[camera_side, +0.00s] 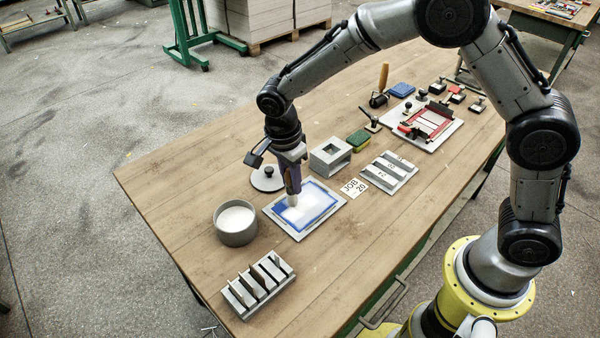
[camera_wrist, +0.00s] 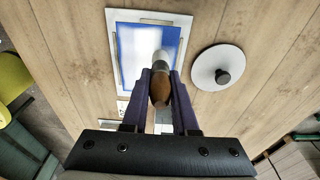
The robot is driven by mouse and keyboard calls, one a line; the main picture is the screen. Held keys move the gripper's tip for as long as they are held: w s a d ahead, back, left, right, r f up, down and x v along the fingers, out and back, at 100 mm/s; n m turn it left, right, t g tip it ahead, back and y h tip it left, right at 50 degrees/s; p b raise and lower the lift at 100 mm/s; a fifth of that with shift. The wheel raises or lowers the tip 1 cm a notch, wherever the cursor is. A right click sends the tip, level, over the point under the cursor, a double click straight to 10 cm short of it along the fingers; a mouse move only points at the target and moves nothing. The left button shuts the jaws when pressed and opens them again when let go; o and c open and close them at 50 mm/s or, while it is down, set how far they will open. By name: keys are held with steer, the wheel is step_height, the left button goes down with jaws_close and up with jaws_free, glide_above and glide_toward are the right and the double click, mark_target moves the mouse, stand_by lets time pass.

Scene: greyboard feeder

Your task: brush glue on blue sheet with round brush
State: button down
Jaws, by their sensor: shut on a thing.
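The blue sheet (camera_side: 315,194) lies on a light grey board (camera_side: 272,212); a white glue layer covers much of its middle, with blue showing along the edges. It also shows in the wrist view (camera_wrist: 125,48). My gripper (camera_side: 291,180) is over the sheet's left part and shut on the round brush, whose brown wooden handle (camera_wrist: 160,90) sits between the fingers. The pale brush head (camera_side: 293,200) points down at the white area; whether it touches cannot be told. The grey glue pot (camera_side: 236,236), with white glue inside, stands left of the board.
A round lid with a black knob (camera_side: 266,180) lies behind the board. A slotted grey rack (camera_side: 257,286) stands at the front. A hollow grey block (camera_side: 330,157), a JOB 20 card (camera_side: 354,187), numbered bars (camera_side: 388,173) and a red-framed jig (camera_side: 428,122) lie to the right.

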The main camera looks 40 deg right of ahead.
steer(key=shift+a, duration=2)
step_height(320, 180, up, 8)
steer(key=shift+s, duration=0.1)
